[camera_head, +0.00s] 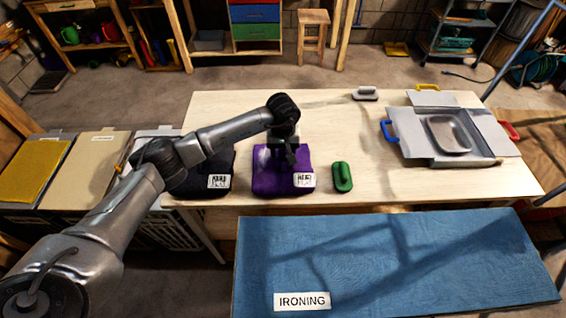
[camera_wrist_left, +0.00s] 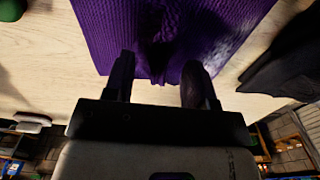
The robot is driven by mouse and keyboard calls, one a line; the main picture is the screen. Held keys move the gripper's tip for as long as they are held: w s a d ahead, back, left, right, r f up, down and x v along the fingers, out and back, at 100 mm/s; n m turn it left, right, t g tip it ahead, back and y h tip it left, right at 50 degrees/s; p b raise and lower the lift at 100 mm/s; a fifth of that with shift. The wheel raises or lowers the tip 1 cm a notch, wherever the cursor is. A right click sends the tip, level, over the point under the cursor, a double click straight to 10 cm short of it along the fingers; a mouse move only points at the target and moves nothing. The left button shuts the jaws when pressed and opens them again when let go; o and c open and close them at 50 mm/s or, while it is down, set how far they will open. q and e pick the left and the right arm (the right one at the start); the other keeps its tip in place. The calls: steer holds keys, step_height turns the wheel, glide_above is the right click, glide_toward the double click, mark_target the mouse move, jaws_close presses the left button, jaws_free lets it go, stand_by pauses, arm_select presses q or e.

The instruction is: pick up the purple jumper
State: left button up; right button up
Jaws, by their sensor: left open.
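The purple jumper (camera_head: 268,184) lies folded on the wooden table, with a white label at its front right corner. My left gripper (camera_head: 290,160) is over the jumper, pointing down at it. In the left wrist view the jumper (camera_wrist_left: 110,35) fills the upper middle, and the two fingers of my left gripper (camera_wrist_left: 155,75) are apart at its edge. A raised fold of purple cloth shows between and beyond the fingertips. I cannot tell whether the fingers touch the cloth. My right gripper is not in view.
A dark folded garment (camera_head: 205,180) lies left of the jumper, and a green brush-like object (camera_head: 342,177) lies to its right. A grey open case (camera_head: 440,150) stands at the table's right. A blue ironing board (camera_head: 400,260) is in front. The table's middle (camera_head: 350,125) is mostly clear.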

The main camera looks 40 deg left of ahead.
arm_select(q)
step_height(320, 180, down, 2)
steer(key=shift+f, duration=0.1)
steer(key=shift+c, duration=0.3)
jaws_close()
